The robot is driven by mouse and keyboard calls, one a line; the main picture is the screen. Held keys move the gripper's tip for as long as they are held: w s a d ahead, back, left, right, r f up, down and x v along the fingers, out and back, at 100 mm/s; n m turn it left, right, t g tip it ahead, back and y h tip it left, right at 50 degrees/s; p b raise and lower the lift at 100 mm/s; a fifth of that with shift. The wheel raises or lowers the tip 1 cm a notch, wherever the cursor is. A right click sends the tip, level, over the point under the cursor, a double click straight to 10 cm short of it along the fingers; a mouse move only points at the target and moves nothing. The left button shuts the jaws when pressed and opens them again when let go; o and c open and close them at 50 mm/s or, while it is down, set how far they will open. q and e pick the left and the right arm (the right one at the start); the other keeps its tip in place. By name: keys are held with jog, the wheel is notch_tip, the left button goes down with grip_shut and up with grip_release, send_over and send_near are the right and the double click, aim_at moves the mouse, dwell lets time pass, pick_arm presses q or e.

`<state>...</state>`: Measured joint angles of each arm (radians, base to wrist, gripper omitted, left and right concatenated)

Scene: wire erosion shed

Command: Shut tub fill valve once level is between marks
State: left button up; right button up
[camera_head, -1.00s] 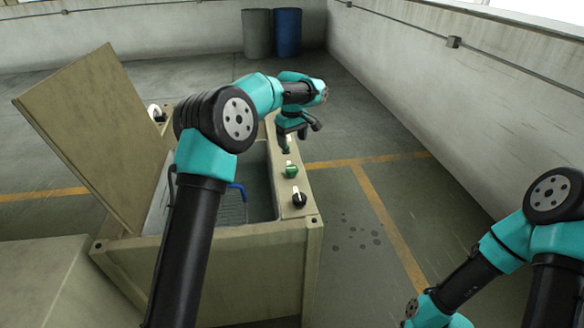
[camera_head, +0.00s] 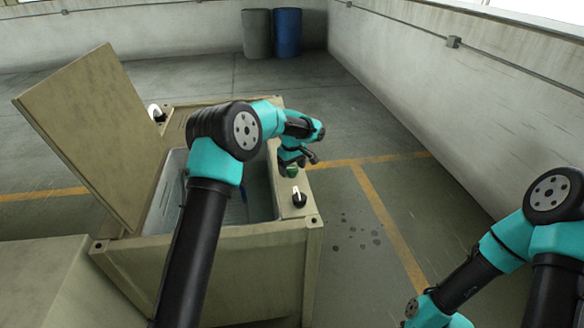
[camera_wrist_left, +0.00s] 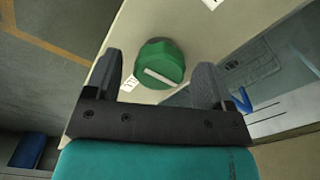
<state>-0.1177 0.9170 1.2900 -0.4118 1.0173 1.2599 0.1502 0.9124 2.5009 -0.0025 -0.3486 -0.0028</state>
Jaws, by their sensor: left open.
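My left gripper (camera_head: 291,161) is over the right rim of the open tub (camera_head: 268,227), just above a green knob (camera_head: 291,171). In the left wrist view the green knob (camera_wrist_left: 160,62) has a white pointer bar and lies between my open fingers (camera_wrist_left: 158,72), with gaps on both sides. The liquid level and marks cannot be read. My right arm is at lower right; its gripper is not visible.
The tub's lid (camera_head: 92,130) stands open on the left. A small white label (camera_wrist_left: 130,84) is beside the green knob. A grey drum (camera_head: 256,34) and a blue drum (camera_head: 287,33) stand far back.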

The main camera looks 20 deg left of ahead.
pick_arm(q)
jog(key=shift+c, duration=0.2)
jog(key=c, duration=0.9)
jog(key=shift+m, duration=0.4)
jog(key=m, duration=0.8)
jog(key=shift+m, duration=0.3)
jog(key=m, duration=0.4)
jog(key=shift+m, duration=0.3)
jog(key=shift+r+m, duration=0.1)
jog(key=shift+m, duration=1.9)
